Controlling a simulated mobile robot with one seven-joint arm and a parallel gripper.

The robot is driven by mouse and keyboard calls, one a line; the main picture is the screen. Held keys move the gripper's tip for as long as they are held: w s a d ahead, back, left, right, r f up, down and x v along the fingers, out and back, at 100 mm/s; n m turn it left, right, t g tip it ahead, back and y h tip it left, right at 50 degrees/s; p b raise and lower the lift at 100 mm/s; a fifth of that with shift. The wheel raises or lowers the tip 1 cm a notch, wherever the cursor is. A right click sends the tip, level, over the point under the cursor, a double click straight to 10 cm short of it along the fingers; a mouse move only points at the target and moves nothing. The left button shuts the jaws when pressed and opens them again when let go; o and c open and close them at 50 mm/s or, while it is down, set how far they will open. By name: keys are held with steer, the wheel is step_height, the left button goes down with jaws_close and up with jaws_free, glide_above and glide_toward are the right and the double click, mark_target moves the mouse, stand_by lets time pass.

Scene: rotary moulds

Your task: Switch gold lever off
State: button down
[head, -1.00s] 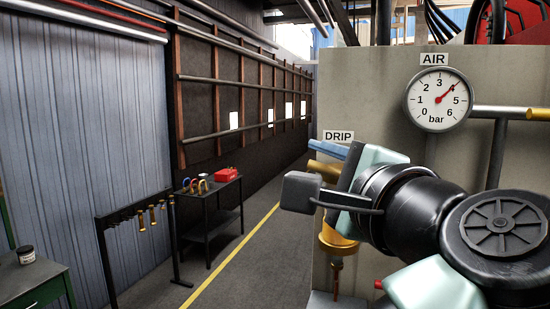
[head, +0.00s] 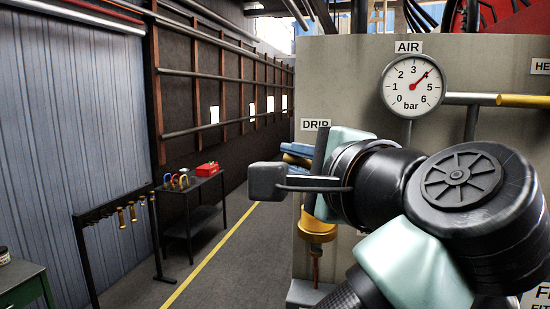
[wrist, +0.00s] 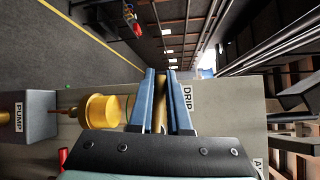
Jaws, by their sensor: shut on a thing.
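My gripper (wrist: 160,118) is shut on a gold lever (wrist: 161,114) in the wrist view, with one blue finger on each side of it. In the head view the blue fingers of my gripper (head: 297,155) and part of the gold lever (head: 293,161) show just below the DRIP label (head: 315,125). My wrist and arm hide the rest of the lever and its mount there. The DRIP label (wrist: 188,98) is right of the fingers in the wrist view.
A gold cup-shaped fitting (head: 317,228) hangs below the lever; it also shows in the wrist view (wrist: 100,111). An AIR gauge (head: 412,86) is on the panel above my arm. Another gold handle (head: 523,101) is at right. The aisle at left is clear.

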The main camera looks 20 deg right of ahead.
steer(key=shift+f+n+g, duration=0.4)
steer(key=shift+n+g, duration=0.1)
steer(key=shift+n, duration=0.1)
steer(key=c, duration=0.9)
jaws_free()
steer(key=shift+o, duration=0.2)
